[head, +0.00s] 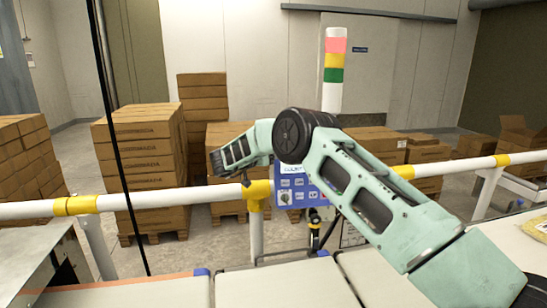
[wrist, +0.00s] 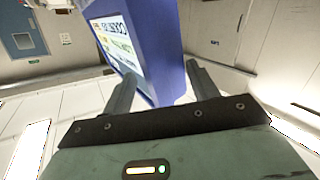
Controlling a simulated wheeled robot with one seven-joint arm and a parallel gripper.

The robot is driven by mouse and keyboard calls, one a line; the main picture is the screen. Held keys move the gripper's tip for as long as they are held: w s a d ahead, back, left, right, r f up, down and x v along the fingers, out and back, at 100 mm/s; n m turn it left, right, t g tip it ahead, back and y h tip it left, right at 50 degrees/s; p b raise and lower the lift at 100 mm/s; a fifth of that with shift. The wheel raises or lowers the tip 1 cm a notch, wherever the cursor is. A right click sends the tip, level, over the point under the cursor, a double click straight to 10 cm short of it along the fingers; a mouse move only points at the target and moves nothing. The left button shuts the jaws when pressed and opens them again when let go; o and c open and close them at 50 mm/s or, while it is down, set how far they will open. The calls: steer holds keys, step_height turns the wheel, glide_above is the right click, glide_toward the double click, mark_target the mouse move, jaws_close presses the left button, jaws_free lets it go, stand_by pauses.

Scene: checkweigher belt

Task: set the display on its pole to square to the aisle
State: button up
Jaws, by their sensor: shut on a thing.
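The display (head: 297,187) is a blue box with a small screen strip, pale keys and a round knob. In the head view it stands behind the yellow-and-white rail, and my arm covers its upper and right parts. In the wrist view the display (wrist: 172,42) fills the upper middle, tilted, with its white lettered screen facing left. My gripper (wrist: 161,85) has one finger on each side of the box's near end and is shut on it. In the head view the fingertips are hard to make out. The display's pole is mostly hidden.
A white rail (head: 155,196) with yellow joints crosses in front. Pale belt sections (head: 255,287) lie below it. A red, yellow and green stack light (head: 334,68) rises behind my arm. Stacked cartons (head: 145,160) stand on pallets beyond, with open floor between.

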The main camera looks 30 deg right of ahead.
steer(key=shift+d+f, duration=0.2)
steer(key=shift+d, duration=0.4)
steer(key=o, duration=1)
steer(key=shift+o, duration=0.2)
steer(key=b+v, duration=0.6)
steer(key=v, duration=1.1)
steer(key=shift+b, duration=0.35)
steer(key=shift+a, duration=0.1)
